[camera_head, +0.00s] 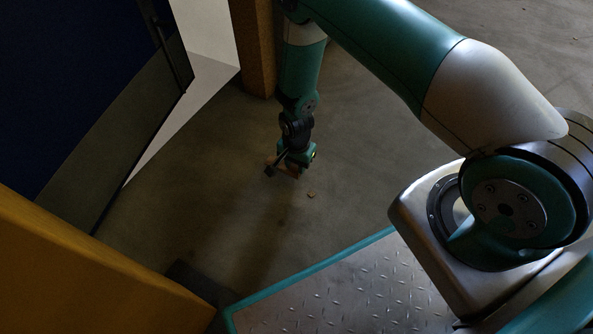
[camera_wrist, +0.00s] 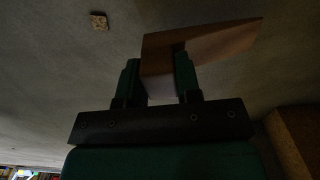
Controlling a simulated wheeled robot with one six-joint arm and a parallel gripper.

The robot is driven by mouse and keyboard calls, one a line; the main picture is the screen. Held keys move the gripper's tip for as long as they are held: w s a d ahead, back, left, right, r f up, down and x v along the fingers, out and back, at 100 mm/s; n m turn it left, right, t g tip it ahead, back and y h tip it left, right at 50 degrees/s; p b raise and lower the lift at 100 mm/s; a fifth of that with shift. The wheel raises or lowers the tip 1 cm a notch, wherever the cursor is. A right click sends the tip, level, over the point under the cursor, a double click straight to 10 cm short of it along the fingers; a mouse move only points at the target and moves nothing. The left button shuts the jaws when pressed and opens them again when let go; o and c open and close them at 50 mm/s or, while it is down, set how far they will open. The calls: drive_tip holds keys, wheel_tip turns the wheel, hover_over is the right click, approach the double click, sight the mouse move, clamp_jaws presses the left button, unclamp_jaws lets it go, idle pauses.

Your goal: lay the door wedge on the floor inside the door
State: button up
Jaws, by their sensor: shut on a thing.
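The door wedge (camera_wrist: 215,44) is a brown wooden piece with a long taper toward the right in the wrist view. My gripper (camera_wrist: 158,68) is shut on its thick end, one finger on each side. In the head view my gripper (camera_head: 283,166) hangs low over the floor, and only a small brown bit of the wedge shows there. I cannot tell whether the wedge touches the floor. The door (camera_head: 75,85), dark blue with a grey lower panel, stands at the left of the head view.
An orange-brown post (camera_head: 253,45) stands behind my arm. A yellow-orange frame part (camera_head: 90,270) fills the lower left. The grey floor between is mostly clear.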

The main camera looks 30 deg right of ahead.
drive_tip(key=shift+f+b, duration=0.4)
drive_tip(key=shift+f, duration=0.95)
drive_tip(key=o, duration=0.9)
drive_tip(key=shift+o, duration=0.2)
drive_tip(key=shift+r, duration=0.2)
wheel_tip(320, 180, up, 12)
drive_tip(key=p, duration=0.8)
drive_tip(key=s+a+r+n+y, duration=0.1)
drive_tip(key=a+r+n, duration=0.25)
drive_tip(key=r, duration=0.95)
drive_tip(key=s+a+r+n+y, duration=0.1)
drive_tip(key=a+r+n, duration=0.25)
drive_tip(key=r, duration=0.85)
drive_tip(key=s+r+n+y, duration=0.2)
drive_tip(key=s+r+n, duration=0.9)
drive_tip(key=s+r, duration=0.6)
drive_tip(key=shift+s, duration=1.05)
